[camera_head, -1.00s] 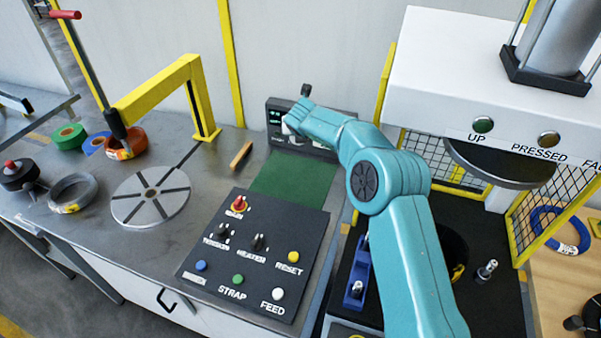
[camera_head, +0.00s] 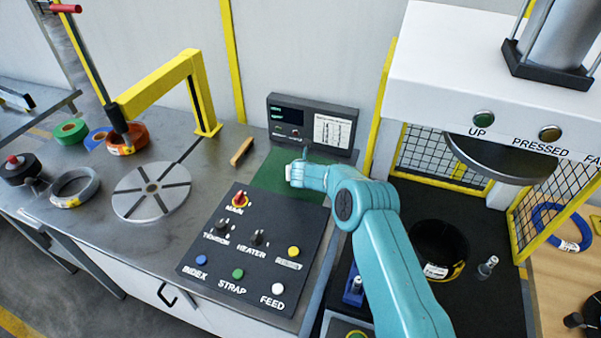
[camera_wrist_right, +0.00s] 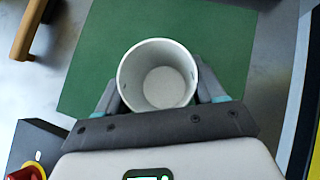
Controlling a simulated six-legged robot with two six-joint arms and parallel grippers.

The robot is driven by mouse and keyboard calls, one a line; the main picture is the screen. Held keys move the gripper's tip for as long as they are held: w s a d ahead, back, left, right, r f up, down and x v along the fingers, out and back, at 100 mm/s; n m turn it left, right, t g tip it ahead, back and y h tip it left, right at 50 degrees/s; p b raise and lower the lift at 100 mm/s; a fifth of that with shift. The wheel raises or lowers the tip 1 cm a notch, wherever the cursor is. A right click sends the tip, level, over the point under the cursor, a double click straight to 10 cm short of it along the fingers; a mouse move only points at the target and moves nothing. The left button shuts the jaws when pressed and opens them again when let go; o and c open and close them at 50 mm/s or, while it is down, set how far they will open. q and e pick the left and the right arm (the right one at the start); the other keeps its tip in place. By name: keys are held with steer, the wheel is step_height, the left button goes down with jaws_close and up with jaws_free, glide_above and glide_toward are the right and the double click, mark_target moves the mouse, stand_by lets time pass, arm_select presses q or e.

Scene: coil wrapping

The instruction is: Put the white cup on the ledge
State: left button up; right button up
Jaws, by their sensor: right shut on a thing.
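The white cup (camera_wrist_right: 158,62) is upright and empty between the fingers of my right gripper (camera_wrist_right: 160,92), which is shut on it. In the head view my right gripper (camera_head: 301,173) is over the green mat (camera_head: 264,175), and only a small pale part of the cup shows at its tip. In the wrist view the cup hangs over the same mat (camera_wrist_right: 100,50); its height above it is hard to judge. I cannot pick out for sure which surface is the ledge. My left gripper is not in view.
A dark display unit (camera_head: 345,103) stands behind the mat. A control panel (camera_head: 250,275) with knobs and buttons lies in front. A wooden-handled tool (camera_head: 242,151) lies left of the mat. A yellow arch (camera_head: 158,90) and slotted disc (camera_head: 151,192) are farther left, the press (camera_head: 480,85) right.

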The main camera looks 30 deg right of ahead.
steer(key=shift+d+f, duration=0.15)
steer(key=shift+f, duration=0.3)
steer(key=shift+r, duration=0.1)
steer(key=shift+f+b, duration=0.3)
steer(key=shift+b, duration=0.1)
steer(key=o, duration=1.1)
steer(key=shift+r, duration=0.1)
